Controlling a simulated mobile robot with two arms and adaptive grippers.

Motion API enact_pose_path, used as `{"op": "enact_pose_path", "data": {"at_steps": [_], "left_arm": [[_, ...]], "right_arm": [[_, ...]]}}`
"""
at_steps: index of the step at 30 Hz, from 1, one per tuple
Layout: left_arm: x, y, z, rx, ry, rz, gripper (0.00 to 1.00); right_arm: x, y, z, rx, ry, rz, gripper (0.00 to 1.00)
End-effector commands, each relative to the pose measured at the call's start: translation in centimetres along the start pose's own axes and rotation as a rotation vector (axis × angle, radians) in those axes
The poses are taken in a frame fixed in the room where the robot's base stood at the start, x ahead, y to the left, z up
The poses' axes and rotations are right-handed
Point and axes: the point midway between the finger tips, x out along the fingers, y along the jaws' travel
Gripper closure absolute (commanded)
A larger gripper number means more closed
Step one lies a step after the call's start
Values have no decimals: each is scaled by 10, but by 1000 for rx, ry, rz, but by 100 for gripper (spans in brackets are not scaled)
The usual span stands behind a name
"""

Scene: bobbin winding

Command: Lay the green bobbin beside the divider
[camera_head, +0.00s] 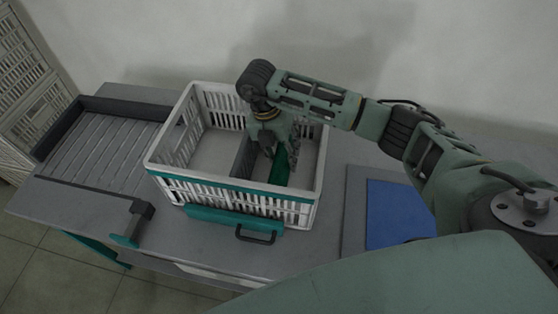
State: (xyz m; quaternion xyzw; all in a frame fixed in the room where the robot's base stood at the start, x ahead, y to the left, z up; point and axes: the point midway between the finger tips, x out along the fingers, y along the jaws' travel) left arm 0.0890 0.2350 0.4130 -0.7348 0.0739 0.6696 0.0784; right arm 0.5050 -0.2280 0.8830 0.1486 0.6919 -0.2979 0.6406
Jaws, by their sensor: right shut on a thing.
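The green bobbin (281,166) is inside the white crate (157,161), in the compartment to the right of the dark divider (241,158). It lies lengthwise close to the divider; whether it touches the divider or the crate floor I cannot tell. My right gripper (273,153) reaches down into the crate from above and is shut on the green bobbin. The gripper hides the far part of the divider and part of the bobbin. My left gripper is not in view.
The crate stands on a grey table (190,239). A ribbed tray with dark rims (138,108) lies to the left. A blue panel (396,212) lies to the right. The crate's left compartment looks empty. A slatted crate stack (25,85) stands at the far left.

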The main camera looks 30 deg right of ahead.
Motion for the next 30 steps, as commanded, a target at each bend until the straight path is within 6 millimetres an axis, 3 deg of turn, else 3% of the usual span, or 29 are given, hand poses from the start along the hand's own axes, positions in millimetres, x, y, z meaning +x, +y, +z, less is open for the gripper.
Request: {"op": "enact_pose_path", "data": {"at_steps": [9,19,20,23,30], "left_arm": [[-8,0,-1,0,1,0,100],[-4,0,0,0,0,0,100],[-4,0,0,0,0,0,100],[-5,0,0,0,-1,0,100],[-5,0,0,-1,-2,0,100]], "right_arm": [[35,8,-1,-1,1,0,93],[40,9,0,-1,-1,1,93],[40,9,0,-1,-1,0,59],[39,9,0,0,0,0,52],[39,9,0,0,0,0,52]]}}
